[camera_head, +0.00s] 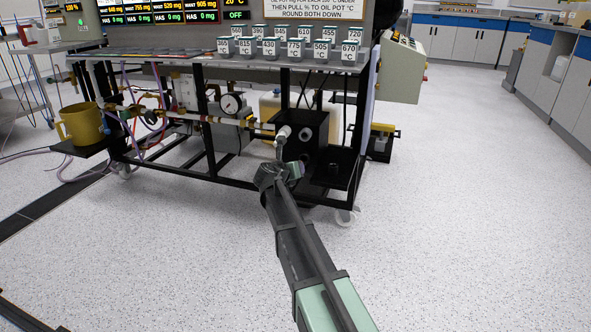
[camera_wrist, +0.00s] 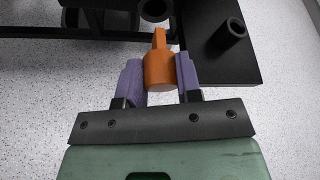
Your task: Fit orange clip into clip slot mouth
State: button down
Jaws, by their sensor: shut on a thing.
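The orange clip (camera_wrist: 159,68) sits between the two purple finger pads of my gripper (camera_wrist: 160,74) in the wrist view. The jaws are shut on its wide round body, and its narrow tab points away from me, up the picture. Just beyond the tab is a dark round opening (camera_wrist: 153,9), cut by the top edge; a gap shows between them. I cannot tell whether this is the clip slot mouth. In the head view my gripper (camera_head: 284,168) is in front of the rig's black box (camera_head: 312,124), and the clip cannot be made out.
A black shelf (camera_wrist: 203,61) with an upright hollow black post (camera_wrist: 230,32) lies right of the clip. Black frame bars cross the top left. In the head view a yellow mug (camera_head: 80,124) stands on a left side shelf. The floor (camera_head: 460,220) at right is clear.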

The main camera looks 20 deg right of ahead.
jog(key=shift+s+a+r+p, duration=1.3)
jog(key=shift+s+r+p, duration=0.05)
jog(key=shift+r+p, duration=3.15)
jog(key=shift+w+d, duration=2)
jog(key=shift+w, duration=0.15)
jog(key=shift+w+d, duration=0.1)
jog(key=shift+w+d, duration=1.1)
jog(key=shift+w, duration=0.1)
jog(key=c, duration=0.7)
grip_release()
